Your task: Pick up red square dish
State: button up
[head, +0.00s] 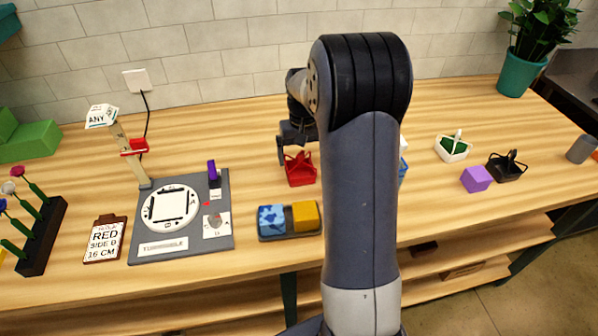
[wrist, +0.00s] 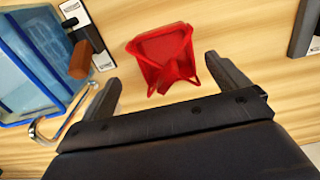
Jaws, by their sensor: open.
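The red square dish (head: 300,168) stands on the wooden table, just below my gripper (head: 292,150) in the head view. In the wrist view the red dish (wrist: 163,55) shows at the upper middle, with raised red parts rising toward the camera. My gripper (wrist: 168,88) is open, with one finger on each side of the view. The dish lies between and slightly beyond the fingertips, and I see no contact. My arm hides part of the table to the right of the dish in the head view.
A tray with blue and yellow blocks (head: 258,237) stands in front of the dish. A grey board (head: 182,248) lies left. A white dish (head: 441,149) and purple cube (head: 476,179) stand right.

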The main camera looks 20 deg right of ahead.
aim_at(300, 173)
jog(key=shift+w+a+f+p, duration=0.1)
jog(key=shift+a+f+p, duration=0.2)
jog(key=shift+f, duration=1.05)
jog(key=shift+w+a+f+p, duration=0.1)
jog(key=shift+f+p, duration=0.3)
jog(key=shift+f, duration=0.9)
jog(key=c, duration=1.4)
